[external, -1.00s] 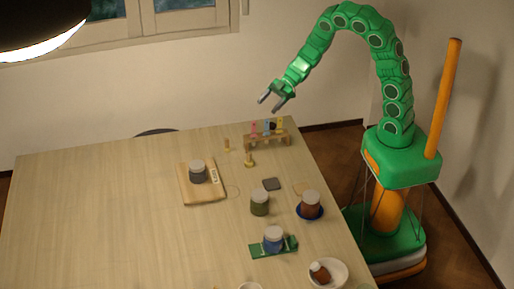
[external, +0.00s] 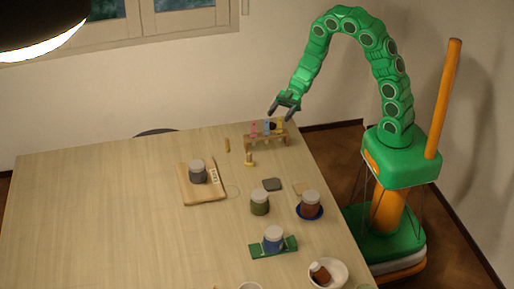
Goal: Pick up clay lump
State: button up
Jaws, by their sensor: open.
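My gripper (external: 281,113) is open and empty, pointing down just above the far right end of the table, over the small wooden rack (external: 266,143). A small dark lump (external: 272,125) shows at the back of the rack, among its coloured tubes and just below the gripper. It may be the clay lump, but it is too small and too covered to be sure. The gripper looks apart from it. A flat grey square piece (external: 272,184) lies nearer on the table.
A grey jar stands on a wooden board (external: 207,196). Green, brown and blue jars and a white bowl (external: 341,272) line the right side. The table's left half (external: 95,220) is clear.

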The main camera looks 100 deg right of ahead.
aim_at(271, 127)
jog(key=shift+x, duration=2.4)
jog(key=shift+d+f, duration=0.1)
jog(key=c, duration=1.2)
